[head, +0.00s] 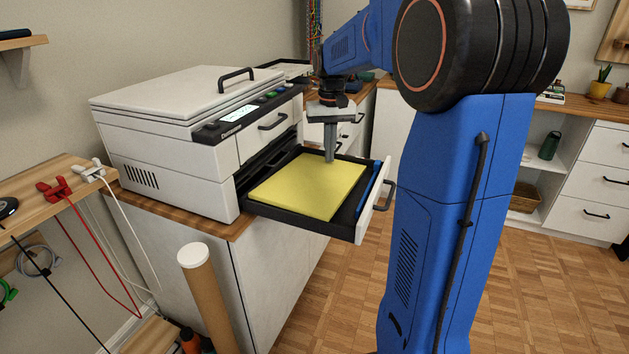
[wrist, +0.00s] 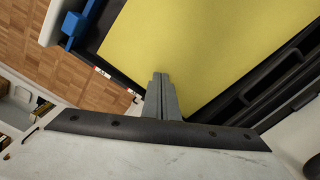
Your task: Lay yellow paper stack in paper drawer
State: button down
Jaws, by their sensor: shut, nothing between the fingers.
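The yellow paper stack (head: 308,184) lies flat inside the open paper drawer (head: 288,212) of the white printer. It also fills much of the wrist view (wrist: 205,45). The black drawer tray shows around the paper, with a blue guide (head: 368,187) at the front end, apart from the paper. My gripper (head: 329,158) points down over the far edge of the paper. Its fingers are together and empty in the wrist view (wrist: 160,80). I cannot tell whether the fingertips touch the paper.
The printer (head: 180,140) stands on a wood-topped cabinet. The drawer's white front with its handle (head: 388,196) sticks out over the floor. A cardboard tube (head: 205,290) stands before the cabinet. Cables hang from a wooden desk (head: 50,200) at left. Parquet floor is clear at right.

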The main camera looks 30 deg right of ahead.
jog(key=shift+f, duration=0.4)
dwell(0.7)
jog(key=shift+w+a, duration=0.2)
jog(key=shift+w, duration=0.25)
dwell(0.5)
jog(key=shift+r, duration=3)
jog(key=shift+s, duration=0.15)
